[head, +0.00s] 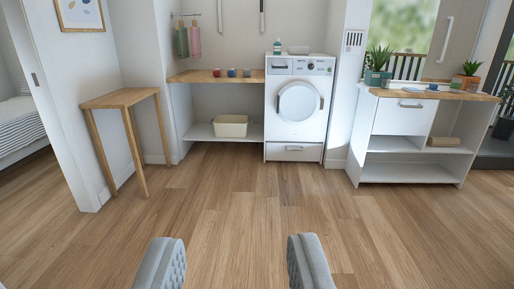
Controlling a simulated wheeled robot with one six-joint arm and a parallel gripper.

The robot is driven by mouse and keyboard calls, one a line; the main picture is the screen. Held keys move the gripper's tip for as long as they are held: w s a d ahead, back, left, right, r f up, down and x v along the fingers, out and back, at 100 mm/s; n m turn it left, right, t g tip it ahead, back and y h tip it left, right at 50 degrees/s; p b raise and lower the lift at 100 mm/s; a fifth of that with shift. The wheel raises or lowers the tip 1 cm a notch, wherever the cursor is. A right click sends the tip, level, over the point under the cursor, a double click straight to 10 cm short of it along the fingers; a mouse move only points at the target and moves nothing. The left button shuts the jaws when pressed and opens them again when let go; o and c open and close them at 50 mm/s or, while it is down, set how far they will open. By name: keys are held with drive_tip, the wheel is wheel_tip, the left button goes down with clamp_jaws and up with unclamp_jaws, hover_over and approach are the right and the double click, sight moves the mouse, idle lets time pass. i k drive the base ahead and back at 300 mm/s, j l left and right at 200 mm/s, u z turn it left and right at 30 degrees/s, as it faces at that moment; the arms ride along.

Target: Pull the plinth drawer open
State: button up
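The plinth drawer (280,152) is the low white panel at the foot of the washing machine (298,105), against the far wall. It has a grey bar handle (294,148) and looks shut. My gripper (235,262) is at the bottom of the head view with its two grey padded fingers wide apart. Nothing is between them, only wooden floor. The gripper is well short of the drawer, across the room from it.
The wooden floor (225,205) between me and the machine is clear. A wooden side table (122,98) stands at the left. A white cabinet with a wooden top (405,115) stands at the right. A cream bin (231,126) sits on a low shelf left of the machine.

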sight(278, 151)
drive_tip(key=i, duration=3.45)
drive_tip(key=i+z, duration=0.15)
drive_tip(key=i, duration=0.45)
drive_tip(key=i+j+z, duration=0.1)
drive_tip(key=i, duration=0.45)
